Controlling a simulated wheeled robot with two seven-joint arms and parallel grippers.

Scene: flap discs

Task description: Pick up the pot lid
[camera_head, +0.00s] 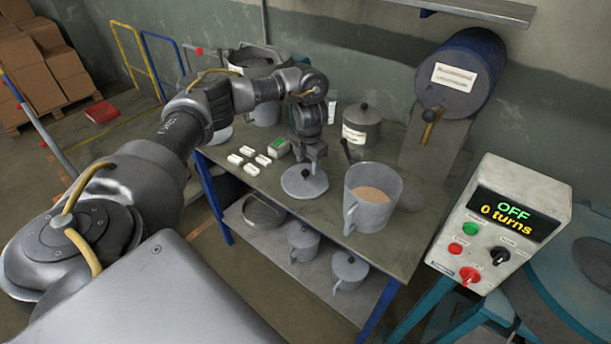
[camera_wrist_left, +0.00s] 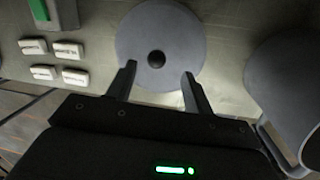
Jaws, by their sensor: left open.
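The pot lid (camera_head: 303,183) is a flat grey disc with a small dark round knob, lying on the table in the head view. In the left wrist view the lid (camera_wrist_left: 160,35) lies just ahead of my fingers, its knob near the middle. My left gripper (camera_head: 312,160) points down over the lid; its fingers (camera_wrist_left: 157,85) are apart, with nothing between them. The knob sits forward of the fingertips in the wrist view. The exact height of the fingers above the lid is hard to tell. My right gripper is not in view.
A grey pot (camera_head: 369,207) with brown contents stands right of the lid. Several white blocks (camera_head: 250,169) and a green-topped box (camera_head: 278,147) lie to its left. A lidded canister (camera_head: 362,127) stands behind. Lidded pots (camera_head: 348,272) sit on the lower shelf. A control box (camera_head: 497,225) is at right.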

